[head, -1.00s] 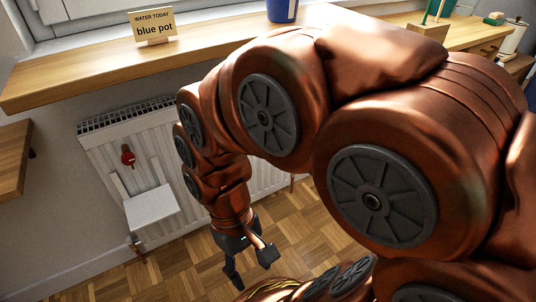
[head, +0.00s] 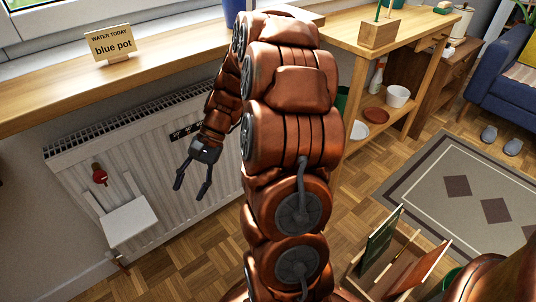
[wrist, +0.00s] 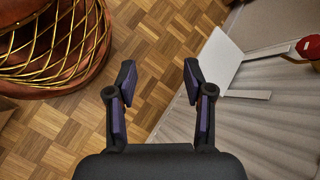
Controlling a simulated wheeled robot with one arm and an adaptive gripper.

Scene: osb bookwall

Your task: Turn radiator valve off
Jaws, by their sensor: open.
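The white radiator (head: 170,185) stands under the wooden sill. A red knob (head: 99,174), which looks like the valve handle, sits on its left part above a white square panel (head: 130,225). The knob also shows at the right edge of the wrist view (wrist: 309,47), partly cut off. A small copper-coloured fitting (head: 122,259) is below the panel, too small to read. My gripper (head: 191,191) is open and empty, right of the knob and apart from it, its fingers pointing down. In the wrist view, my gripper's fingers (wrist: 160,72) are spread over the parquet.
The wooden sill (head: 180,65) juts out above the radiator and bears a "WATER TODAY blue pot" sign (head: 109,43) and a blue pot (head: 233,12). A wooden bench (head: 350,35) stands right. A book crate (head: 395,262) is on the floor. Floor before the radiator is clear.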

